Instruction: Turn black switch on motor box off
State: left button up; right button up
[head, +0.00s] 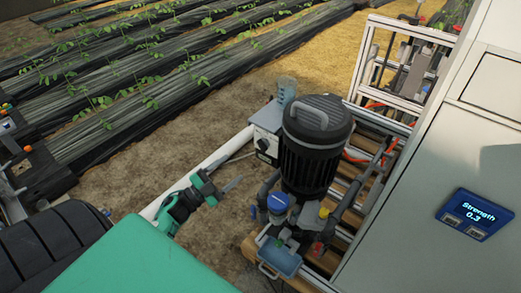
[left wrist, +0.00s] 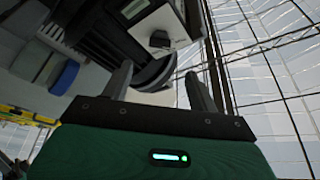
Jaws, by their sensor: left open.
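My right gripper is not in view.
The black ribbed tank (head: 308,150) stands just right of the box. Valves with a blue cap (head: 278,203) and pipes sit below it. A grey cabinet (head: 420,190) with a blue display (head: 474,214) fills the right.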

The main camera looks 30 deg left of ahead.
aim_at(263, 145)
pick_arm(q)
jog(key=x, duration=1.1)
jog(key=shift+w, duration=0.25)
jog(key=shift+d, duration=0.1)
jog(key=c, duration=1)
